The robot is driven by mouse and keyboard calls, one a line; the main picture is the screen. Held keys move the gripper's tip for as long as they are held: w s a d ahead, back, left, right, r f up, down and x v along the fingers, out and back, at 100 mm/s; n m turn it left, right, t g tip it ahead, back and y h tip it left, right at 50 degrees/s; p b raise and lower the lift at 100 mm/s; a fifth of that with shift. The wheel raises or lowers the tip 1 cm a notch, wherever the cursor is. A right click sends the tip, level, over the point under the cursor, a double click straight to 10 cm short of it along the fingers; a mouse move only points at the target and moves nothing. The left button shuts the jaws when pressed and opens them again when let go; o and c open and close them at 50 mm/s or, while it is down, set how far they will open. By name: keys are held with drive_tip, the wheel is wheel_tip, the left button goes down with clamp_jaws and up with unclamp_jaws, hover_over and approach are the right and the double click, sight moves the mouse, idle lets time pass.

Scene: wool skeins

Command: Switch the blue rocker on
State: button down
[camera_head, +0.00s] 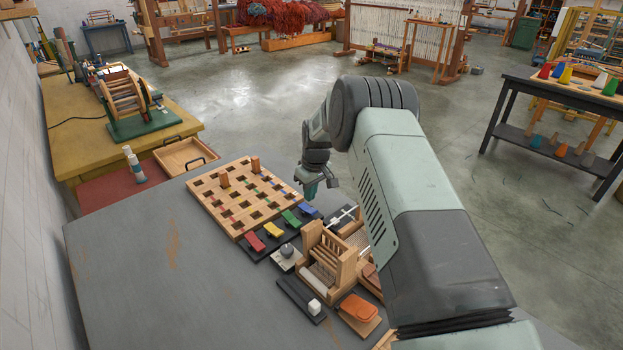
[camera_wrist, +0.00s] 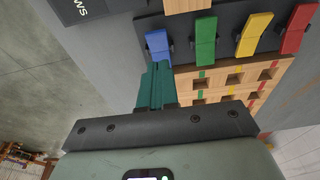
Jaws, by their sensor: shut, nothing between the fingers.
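The blue rocker (camera_wrist: 158,43) is at the left end of a row of coloured rockers in the wrist view. In the head view the blue rocker (camera_head: 308,209) is small, at the far right end of the row, just below my gripper (camera_head: 312,192). In the wrist view my gripper (camera_wrist: 157,66) is shut and empty. Its teal fingertips lie at the near end of the blue rocker and overlap its edge in the picture. I cannot tell whether they touch it or which way the rocker is tipped.
Green (camera_wrist: 205,40), yellow (camera_wrist: 254,34) and red (camera_wrist: 296,28) rockers share the dark panel (camera_wrist: 228,18). A wooden pegboard (camera_head: 235,196) with square holes lies beside the panel. A small wooden loom (camera_head: 325,255) stands close by. The grey table's left part (camera_head: 150,270) is clear.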

sight(313, 211)
drive_tip(key=shift+s+d+f, duration=0.2)
drive_tip(key=shift+d+f, duration=0.05)
drive_tip(key=shift+f, duration=0.5)
drive_tip(key=shift+s+d+f, duration=0.2)
drive_tip(key=shift+f, duration=0.55)
drive_tip(key=shift+s+d+f, duration=0.4)
drive_tip(key=shift+d+f, duration=0.05)
drive_tip(key=shift+f, duration=0.3)
drive_tip(key=shift+w+a+r, duration=0.1)
drive_tip(key=shift+r, duration=0.05)
drive_tip(key=shift+a, duration=0.1)
drive_tip(key=shift+w+a+r, duration=0.3)
drive_tip(key=shift+w+a, duration=0.15)
drive_tip(key=shift+w, duration=0.05)
